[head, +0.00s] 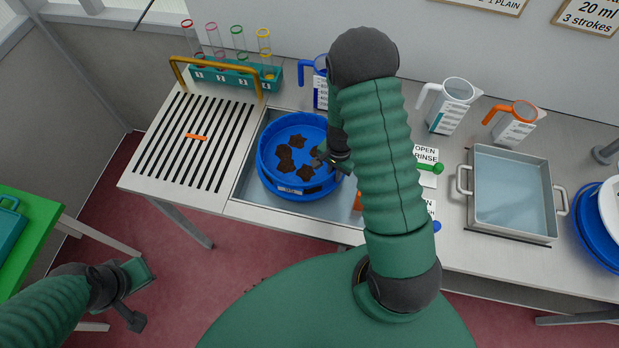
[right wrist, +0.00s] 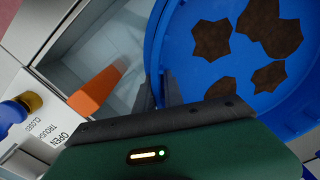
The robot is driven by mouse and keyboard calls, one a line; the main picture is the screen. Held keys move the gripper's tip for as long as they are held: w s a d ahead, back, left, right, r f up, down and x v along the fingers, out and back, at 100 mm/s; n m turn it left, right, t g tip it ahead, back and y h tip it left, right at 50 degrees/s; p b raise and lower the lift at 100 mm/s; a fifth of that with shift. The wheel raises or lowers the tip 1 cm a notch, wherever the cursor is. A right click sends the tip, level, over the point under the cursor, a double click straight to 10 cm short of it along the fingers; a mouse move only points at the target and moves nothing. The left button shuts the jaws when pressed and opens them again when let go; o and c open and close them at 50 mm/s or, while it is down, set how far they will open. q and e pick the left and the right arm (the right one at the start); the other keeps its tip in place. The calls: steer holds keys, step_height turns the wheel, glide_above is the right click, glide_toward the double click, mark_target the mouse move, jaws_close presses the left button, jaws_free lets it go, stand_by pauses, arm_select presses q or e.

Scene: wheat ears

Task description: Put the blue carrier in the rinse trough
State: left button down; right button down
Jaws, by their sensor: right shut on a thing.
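The blue carrier (head: 268,172), a round blue dish with several dark brown ragged pieces inside, is over the sunken rinse trough (head: 245,188). I cannot tell whether it touches the trough floor. The carrier (right wrist: 185,45) also fills the upper right of the right wrist view, with the trough (right wrist: 115,45) to its left. My right gripper (head: 333,160) is shut on the carrier's right rim; its fingers (right wrist: 160,92) show in the wrist view. My left gripper (head: 135,298) is low at the left, away from the counter; its jaw opening is unclear.
A slotted drainboard (head: 170,150) lies left of the trough, with a teal tube rack (head: 235,77) behind. An orange piece (right wrist: 95,92) shows at the trough's right side. A metal pan (head: 515,195) and measuring jugs (head: 450,105) stand to the right. A green table (head: 40,225) is at left.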

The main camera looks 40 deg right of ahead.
steer(key=f, duration=0.2)
steer(key=f+p, duration=0.1)
steer(key=f, duration=0.5)
steer(key=shift+a, duration=0.35)
steer(key=shift+d+f, duration=0.15)
steer(key=shift+f, duration=0.4)
steer(key=c, duration=1.5)
jaws_free()
steer(key=shift+o, duration=0.2)
steer(key=shift+r, duration=0.1)
